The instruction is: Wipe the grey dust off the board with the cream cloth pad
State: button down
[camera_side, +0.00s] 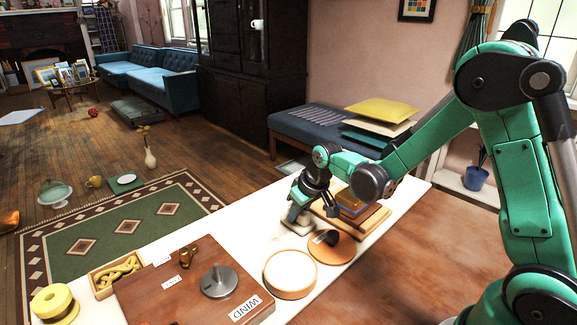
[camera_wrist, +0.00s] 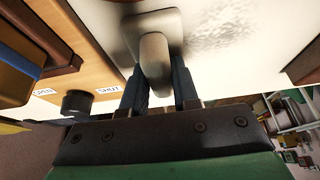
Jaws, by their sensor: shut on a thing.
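My gripper (camera_side: 311,190) points down over the white work surface and is shut on the upright grip of the cloth pad (camera_side: 290,225). In the wrist view the pad (camera_wrist: 130,33) is a pale grey-cream block with rounded corners, its grip between my two fingers (camera_wrist: 158,78). The pad seems to be on or just above the white board (camera_wrist: 270,70); I cannot tell if it touches. Speckled grey dust (camera_wrist: 225,35) lies on the board to the right of the pad in the wrist view. The dust is not clear in the side view.
A wooden box with a metal dial (camera_side: 219,281) stands nearer left. White surface left of the pad is clear.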

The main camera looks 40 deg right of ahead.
jog(key=shift+a, duration=2.25)
jog(key=shift+a+r, duration=0.15)
jog(key=shift+a, duration=1.35)
jog(key=shift+a+f, duration=0.25)
jog(key=shift+a, duration=0.9)
jog(key=shift+a+r, duration=0.1)
jog(key=shift+r, duration=0.25)
notch_tip(320, 180, up, 8)
jog(key=shift+f, duration=0.25)
